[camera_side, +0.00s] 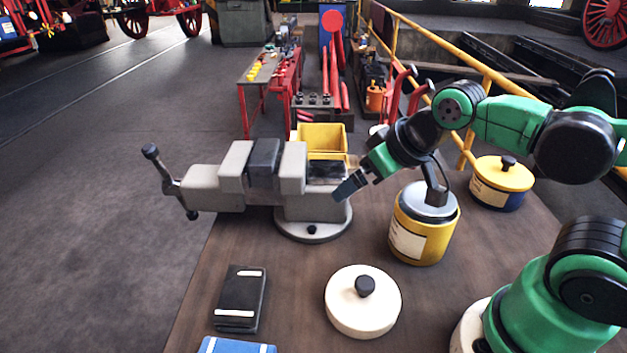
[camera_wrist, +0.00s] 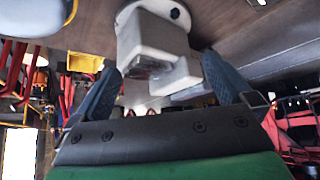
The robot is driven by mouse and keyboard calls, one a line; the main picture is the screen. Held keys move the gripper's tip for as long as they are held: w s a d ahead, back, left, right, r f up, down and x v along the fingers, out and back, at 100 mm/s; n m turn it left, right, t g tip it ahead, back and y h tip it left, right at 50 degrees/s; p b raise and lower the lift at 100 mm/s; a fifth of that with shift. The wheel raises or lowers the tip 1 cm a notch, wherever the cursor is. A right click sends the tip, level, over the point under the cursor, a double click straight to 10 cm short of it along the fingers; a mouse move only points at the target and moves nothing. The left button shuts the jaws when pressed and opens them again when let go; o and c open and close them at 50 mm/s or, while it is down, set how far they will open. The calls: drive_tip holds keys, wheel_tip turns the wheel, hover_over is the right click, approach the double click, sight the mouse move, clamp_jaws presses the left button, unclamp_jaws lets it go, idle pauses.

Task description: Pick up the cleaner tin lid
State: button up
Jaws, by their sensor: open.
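A loose cream round lid (camera_side: 348,312) with a black knob lies flat at the front of the wooden bench. A yellow tin (camera_side: 424,240) with a pale label and grey top stands behind it to the right. A second tin (camera_side: 490,192) with a yellow, black-knobbed lid stands farther right. I cannot read the labels to tell which is the cleaner tin. My gripper (camera_side: 350,187) is open and empty, above the bench beside the vise, left of the yellow tin and well above and behind the cream lid. In the wrist view, my gripper (camera_wrist: 163,78) has its fingers spread apart.
A grey vise (camera_side: 210,188) stands at the bench's left edge; it also shows in the wrist view (camera_wrist: 150,40). A yellow bin (camera_side: 322,138) sits behind it. A black notebook (camera_side: 240,300) and blue item (camera_side: 235,346) lie front left. Bare bench surrounds the cream lid.

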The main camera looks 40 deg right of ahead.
drive_tip(key=c, duration=0.4)
drive_tip(key=n+g, duration=0.4)
drive_tip(key=g, duration=0.2)
hover_over(366, 281)
wheel_tip(366, 281, down, 4)
drive_tip(key=shift+s+d+r+y, duration=0.15)
drive_tip(key=shift+r+y, duration=0.1)
drive_tip(key=shift+y, duration=0.05)
drive_tip(key=shift+s+f+n, duration=0.15)
drive_tip(key=shift+s+n, duration=0.1)
drive_tip(key=shift+n, duration=0.05)
drive_tip(key=shift+w+f, duration=0.15)
drive_tip(key=shift+f, duration=1.2)
drive_tip(key=shift+w+f, duration=0.15)
drive_tip(key=shift+f, duration=1.15)
